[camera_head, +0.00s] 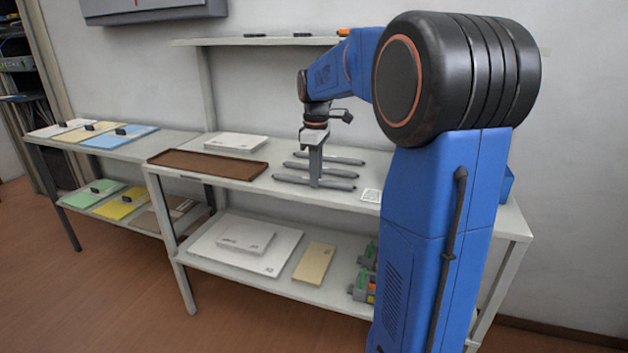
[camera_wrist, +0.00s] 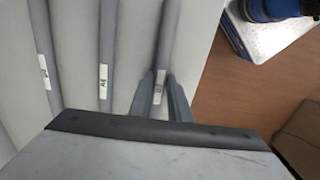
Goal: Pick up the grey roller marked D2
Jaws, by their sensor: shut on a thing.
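Three grey rollers lie side by side on the upper shelf of the bench. My gripper (camera_head: 316,182) reaches straight down and is shut on the front roller (camera_head: 340,185), nearest the bench edge. In the wrist view the fingers (camera_wrist: 163,98) stand on either side of this roller (camera_wrist: 168,40), across its white label (camera_wrist: 159,88). The label is too small and partly shaded to read surely. The middle roller (camera_wrist: 105,40) and the far roller (camera_wrist: 40,30) lie apart to the left, each with a white label. The held roller appears still at shelf level.
A brown tray (camera_head: 168,163) and a white box (camera_head: 236,142) stand left of the rollers. A wall shelf (camera_head: 250,41) runs above. The lower shelf (camera_head: 205,272) holds flat boxes.

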